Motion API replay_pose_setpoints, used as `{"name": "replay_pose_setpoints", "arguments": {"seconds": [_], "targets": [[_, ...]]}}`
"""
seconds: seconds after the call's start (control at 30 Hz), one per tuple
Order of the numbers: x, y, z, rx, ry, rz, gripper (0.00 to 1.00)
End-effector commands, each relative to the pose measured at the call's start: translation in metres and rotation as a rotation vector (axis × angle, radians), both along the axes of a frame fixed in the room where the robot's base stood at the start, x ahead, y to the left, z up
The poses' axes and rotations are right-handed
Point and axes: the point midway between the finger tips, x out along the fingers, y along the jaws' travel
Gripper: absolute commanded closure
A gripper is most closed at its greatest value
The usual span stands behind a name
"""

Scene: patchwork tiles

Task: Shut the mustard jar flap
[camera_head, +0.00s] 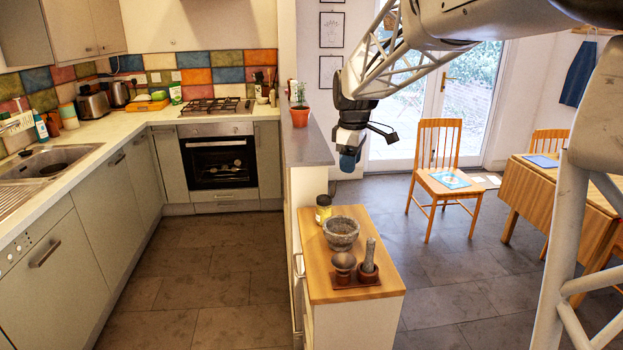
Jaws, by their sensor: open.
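The mustard jar (323,213) is a small yellow jar with a dark top. It stands upright at the far left corner of the wooden counter top (379,285), behind the grey stone mortar. The flap is too small to make out, so I cannot tell how far it stands open. My gripper (348,163) hangs from the arm, pointing down, above the far end of the wooden top. It appears up and to the right of the jar and apart from it. It is open, and I see nothing held in it.
A stone mortar (341,234) stands just in front of the jar. A tray (353,281) with a brown bowl (344,264) and a pestle in a cup (368,268) is nearer. A raised grey ledge (306,143) with a potted plant (300,113) rises behind.

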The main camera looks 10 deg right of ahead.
Motion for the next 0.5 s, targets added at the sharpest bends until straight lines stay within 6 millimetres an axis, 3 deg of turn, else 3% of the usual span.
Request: {"name": "replay_pose_setpoints", "arguments": {"seconds": [0.5], "targets": [[0.130,-0.003,-0.039,-0.013,0.052,0.335,0.55]]}}
